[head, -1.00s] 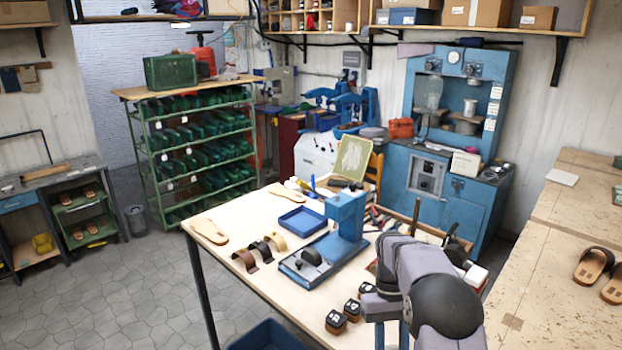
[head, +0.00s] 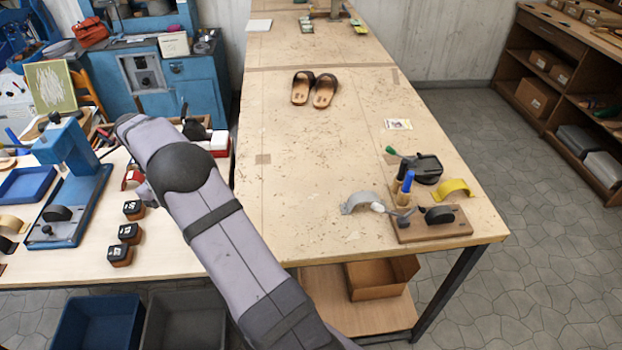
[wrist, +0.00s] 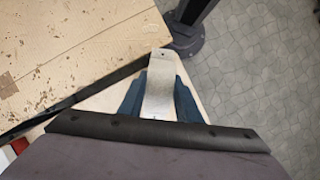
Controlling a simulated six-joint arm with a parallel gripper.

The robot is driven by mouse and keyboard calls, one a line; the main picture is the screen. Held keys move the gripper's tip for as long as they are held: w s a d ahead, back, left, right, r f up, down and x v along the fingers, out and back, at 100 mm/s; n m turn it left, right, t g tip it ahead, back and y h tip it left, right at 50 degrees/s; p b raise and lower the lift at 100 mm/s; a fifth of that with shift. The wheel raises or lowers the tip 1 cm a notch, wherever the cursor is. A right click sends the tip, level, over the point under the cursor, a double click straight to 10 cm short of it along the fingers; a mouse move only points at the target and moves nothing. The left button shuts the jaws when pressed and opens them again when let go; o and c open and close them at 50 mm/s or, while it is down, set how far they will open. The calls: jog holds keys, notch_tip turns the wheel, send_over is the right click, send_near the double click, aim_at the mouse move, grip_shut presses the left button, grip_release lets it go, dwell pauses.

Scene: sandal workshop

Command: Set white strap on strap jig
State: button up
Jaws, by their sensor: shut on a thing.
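The white strap (wrist: 158,85), a pale curved band with a small hole at its end, shows in the wrist view between the dark blue fingers of my gripper (wrist: 160,92). My gripper is shut on it. In the head view my gripper and the strap are hidden behind my own arm. A wooden board with a black rounded form (head: 438,215), which looks like the strap jig, lies near the front right corner of the right-hand bench. My gripper is well to the left of it. A grey strap (head: 360,202) and a yellow strap (head: 452,188) lie by the board.
A blue marker (head: 407,182) and a black object (head: 426,168) stand behind the board. A pair of sandals (head: 313,90) lies farther back on the bench (head: 310,190); its middle is clear. A blue press (head: 68,190) and several black-topped blocks (head: 129,231) stand on the left table.

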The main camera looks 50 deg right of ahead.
jog(key=s+d+r+n+h, duration=0.1)
jog(key=s+d+r+n, duration=0.15)
jog(key=d, duration=0.95)
jog(key=s+d+r+n, duration=0.1)
jog(key=d+r, duration=0.3)
jog(key=d, duration=0.8)
jog(key=s+d+r+n+t+h, duration=0.15)
jog(key=s+d+r, duration=0.25)
jog(key=s+d, duration=0.45)
jog(key=s+d+r+n, duration=0.2)
jog(key=s+d+r, duration=0.1)
jog(key=s+d, duration=0.55)
jog(key=f, duration=0.4)
jog(key=w+f+p, duration=0.1)
jog(key=f, duration=0.4)
jog(key=d+f, duration=0.1)
jog(key=f, duration=0.4)
jog(key=shift+w+p, duration=0.15)
jog(key=shift+p, duration=0.2)
jog(key=shift+f+p, duration=0.7)
jog(key=shift+f, duration=1.25)
jog(key=shift+f, duration=0.15)
jog(key=o, duration=1)
